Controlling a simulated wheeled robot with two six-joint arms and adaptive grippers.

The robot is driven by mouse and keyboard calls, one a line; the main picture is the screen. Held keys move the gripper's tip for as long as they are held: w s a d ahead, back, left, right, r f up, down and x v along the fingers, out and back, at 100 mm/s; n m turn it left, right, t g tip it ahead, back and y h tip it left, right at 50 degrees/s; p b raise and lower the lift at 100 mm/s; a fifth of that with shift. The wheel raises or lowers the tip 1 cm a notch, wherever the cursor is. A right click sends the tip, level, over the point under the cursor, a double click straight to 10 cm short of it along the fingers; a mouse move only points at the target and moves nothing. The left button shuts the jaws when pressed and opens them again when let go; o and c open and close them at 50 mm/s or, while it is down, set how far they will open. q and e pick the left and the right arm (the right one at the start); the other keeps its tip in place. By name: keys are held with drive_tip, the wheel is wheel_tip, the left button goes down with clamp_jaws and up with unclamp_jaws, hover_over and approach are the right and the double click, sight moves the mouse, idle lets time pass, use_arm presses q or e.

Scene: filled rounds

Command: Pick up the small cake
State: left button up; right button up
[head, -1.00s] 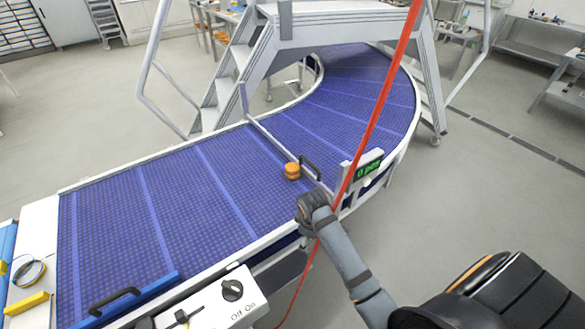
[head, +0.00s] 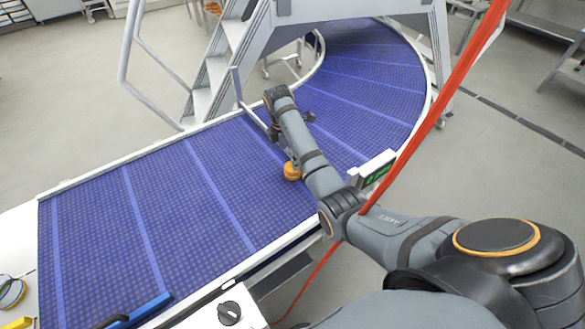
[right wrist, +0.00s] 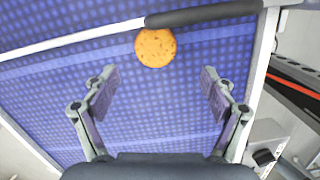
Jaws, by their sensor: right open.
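The small cake (head: 291,172), round and orange-brown, sits on the blue conveyor belt (head: 195,190), beside my right arm, which partly crosses in front of that area. It also shows in the right wrist view as a golden disc (right wrist: 155,47) beyond the fingers, near the top. My right gripper (right wrist: 158,85) is open, with its two fingers wide apart and nothing between them. In the head view the gripper (head: 290,126) is over the belt, farther back than the cake and largely hidden by my arm. My left gripper is not in view.
A thin metal bar (head: 254,119) crosses the belt near the cake, with a dark handle (right wrist: 205,14) beside it. A green display (head: 378,174) stands at the belt's right edge. A red strap (head: 440,105) runs diagonally in front. Grey steps (head: 212,75) span the belt behind.

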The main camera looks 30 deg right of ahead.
drive_tip(key=shift+d+f, duration=0.2)
drive_tip(key=shift+f, duration=1.05)
drive_tip(key=f, duration=0.1)
drive_tip(key=f+p, duration=0.1)
drive_tip(key=f, duration=0.1)
drive_tip(key=shift+w+d+p, duration=0.25)
drive_tip(key=shift+d+p, duration=0.1)
drive_tip(key=shift+d, duration=0.05)
wheel_tip(320, 180, down, 2)
drive_tip(key=shift+d+f, duration=0.15)
drive_tip(key=shift+w+d+f, duration=0.1)
drive_tip(key=shift+f, duration=0.25)
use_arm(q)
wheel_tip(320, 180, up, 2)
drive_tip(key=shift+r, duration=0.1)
use_arm(e)
drive_tip(key=shift+r, duration=0.1)
drive_tip(key=c, duration=0.8)
